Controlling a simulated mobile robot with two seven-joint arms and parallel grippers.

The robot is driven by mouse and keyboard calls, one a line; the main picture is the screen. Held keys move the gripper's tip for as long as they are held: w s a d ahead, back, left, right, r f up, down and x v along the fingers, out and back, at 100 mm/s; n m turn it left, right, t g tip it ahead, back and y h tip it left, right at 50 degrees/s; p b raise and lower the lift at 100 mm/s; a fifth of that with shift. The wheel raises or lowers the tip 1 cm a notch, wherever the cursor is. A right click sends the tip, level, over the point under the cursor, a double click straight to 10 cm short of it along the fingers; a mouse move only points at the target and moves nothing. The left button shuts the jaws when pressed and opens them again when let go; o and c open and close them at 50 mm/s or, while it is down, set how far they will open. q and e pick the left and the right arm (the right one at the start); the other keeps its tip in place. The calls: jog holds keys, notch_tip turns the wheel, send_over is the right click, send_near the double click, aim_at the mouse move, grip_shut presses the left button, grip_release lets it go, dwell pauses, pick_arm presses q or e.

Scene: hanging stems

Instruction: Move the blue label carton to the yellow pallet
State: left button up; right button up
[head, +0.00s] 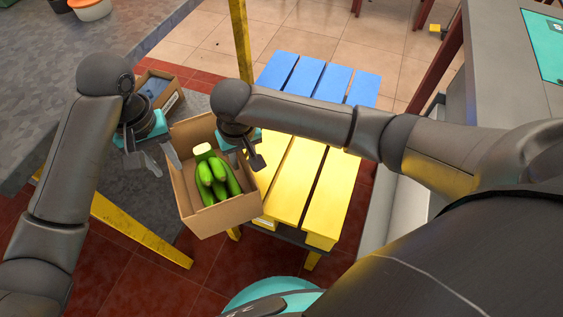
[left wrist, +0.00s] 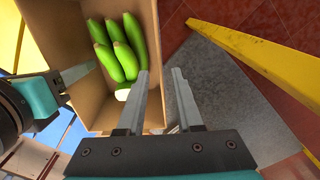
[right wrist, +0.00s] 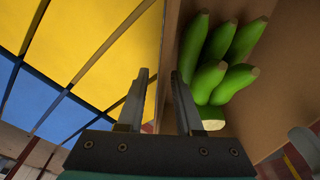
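A brown open carton (head: 225,214) with green bananas (head: 216,180) is in the air, between the grey table and the yellow pallet (head: 292,185). No blue label shows on its visible sides. My left gripper (head: 160,160) has its fingers on either side of the carton's left wall. In the left wrist view, the carton (left wrist: 75,40) wall runs between the fingers. My right gripper (head: 247,158) has its fingers on either side of the opposite wall, nearest the pallet. The right wrist view also shows this carton (right wrist: 285,70).
A blue pallet (head: 320,80) stands directly behind the yellow one; both tops look empty. Another carton (head: 172,103) with bluish contents is behind my left gripper. A yellow post (head: 240,40) rises behind the carton. A grey table (head: 60,90) is at left, a grey counter (head: 500,80) at right.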

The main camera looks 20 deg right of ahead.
jog(key=shift+s+r, duration=0.25)
jog(key=shift+r, duration=1.75)
jog(key=shift+s+r, duration=0.25)
jog(key=shift+r, duration=1.7)
jog(key=shift+s+r, duration=0.25)
jog(key=shift+r, duration=1.75)
